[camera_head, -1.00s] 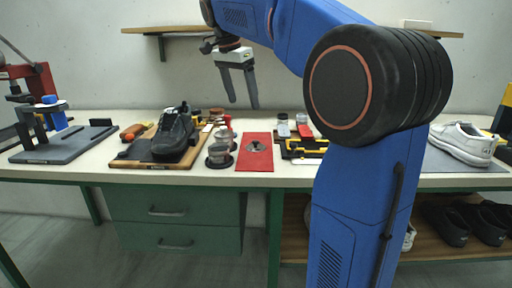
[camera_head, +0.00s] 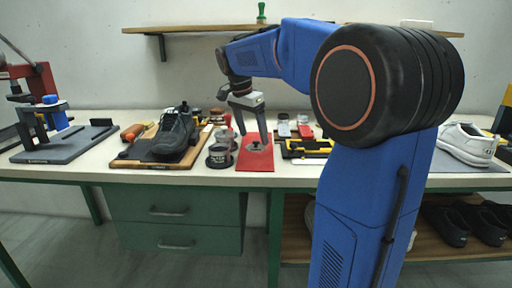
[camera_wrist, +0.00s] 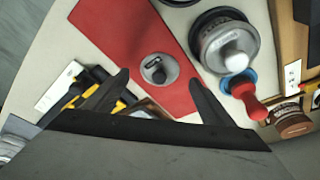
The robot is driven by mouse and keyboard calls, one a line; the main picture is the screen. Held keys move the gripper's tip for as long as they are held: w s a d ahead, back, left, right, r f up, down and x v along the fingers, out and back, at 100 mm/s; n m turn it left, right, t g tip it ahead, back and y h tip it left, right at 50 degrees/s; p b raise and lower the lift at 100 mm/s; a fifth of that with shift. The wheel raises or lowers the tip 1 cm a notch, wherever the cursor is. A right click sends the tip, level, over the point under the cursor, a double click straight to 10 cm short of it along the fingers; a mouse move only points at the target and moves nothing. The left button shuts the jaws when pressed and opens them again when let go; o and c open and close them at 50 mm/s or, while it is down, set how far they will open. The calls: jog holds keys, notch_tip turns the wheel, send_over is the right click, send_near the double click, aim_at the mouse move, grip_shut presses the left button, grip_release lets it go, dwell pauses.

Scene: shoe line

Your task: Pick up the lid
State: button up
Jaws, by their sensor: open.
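The lid (camera_wrist: 160,69) is a small round grey disc with a dark knob on top. It lies flat on the red mat (camera_wrist: 125,28). In the head view the lid (camera_head: 255,147) sits near the middle of the red mat (camera_head: 256,164), partly behind a fingertip. My gripper (camera_head: 253,141) is open and empty, pointing down above the mat. In the wrist view the two fingers of my gripper (camera_wrist: 160,88) are spread on either side of the lid, which lies a little beyond the tips. I cannot tell the exact height above it.
A glass jar (camera_wrist: 226,42) and a red-handled tool (camera_wrist: 247,98) stand close beside the mat. A black shoe (camera_head: 174,131) on a wooden board is to the left. A yellow and black tool tray (camera_head: 305,148) is to the right. A shelf (camera_head: 185,30) hangs behind.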

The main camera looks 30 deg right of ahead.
aim_at(256, 144)
jog(key=shift+x, duration=1.45)
jog(key=c, duration=1.1)
jog(key=shift+r, duration=0.1)
